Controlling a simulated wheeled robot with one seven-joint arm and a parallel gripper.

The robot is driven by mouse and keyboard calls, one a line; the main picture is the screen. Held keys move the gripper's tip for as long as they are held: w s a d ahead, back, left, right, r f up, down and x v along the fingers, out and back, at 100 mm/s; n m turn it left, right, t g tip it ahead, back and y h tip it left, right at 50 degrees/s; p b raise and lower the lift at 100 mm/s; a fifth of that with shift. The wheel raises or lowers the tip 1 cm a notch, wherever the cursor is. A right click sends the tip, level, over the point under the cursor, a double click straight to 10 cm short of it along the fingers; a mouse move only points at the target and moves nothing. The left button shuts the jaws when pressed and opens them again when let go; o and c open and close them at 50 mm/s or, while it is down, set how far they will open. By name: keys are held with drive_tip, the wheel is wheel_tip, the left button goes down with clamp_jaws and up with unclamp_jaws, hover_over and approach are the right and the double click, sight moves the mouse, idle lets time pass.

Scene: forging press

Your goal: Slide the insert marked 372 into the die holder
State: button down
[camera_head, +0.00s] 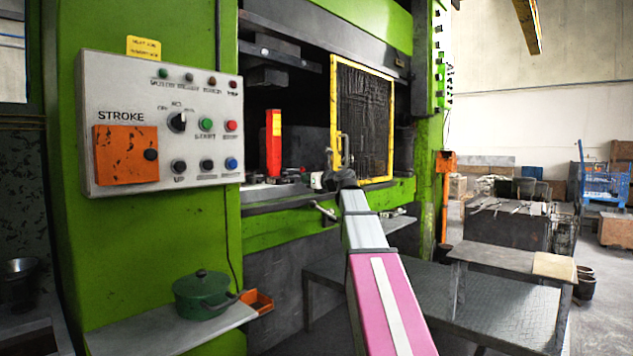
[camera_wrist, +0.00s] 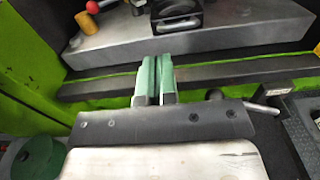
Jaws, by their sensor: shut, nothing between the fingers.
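My gripper (camera_wrist: 155,82) has its two green fingers pressed together, with nothing between them. In the wrist view they point at the front edge of the press bed (camera_wrist: 115,46), short of a dark block with a loop-like handle (camera_wrist: 178,22) that sits on the bed. I cannot tell whether this block is the die holder or an insert. No mark 372 is readable in either view. In the head view my gripper (camera_head: 341,181) is at the press opening, below the yellow-framed guard, and my arm partly hides what lies there.
The yellow-framed mesh guard (camera_head: 364,125) stands at the right of the opening, with a red upright bar (camera_head: 273,143) at its left. A lever (camera_wrist: 262,107) sticks out right of my gripper. A green pot (camera_head: 203,292) stands on a shelf; a low table (camera_head: 500,310) is at right.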

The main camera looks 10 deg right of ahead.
sight(291, 177)
drive_tip(key=shift+x, duration=3)
drive_tip(key=x, duration=0.8)
drive_tip(key=shift+w, duration=0.1)
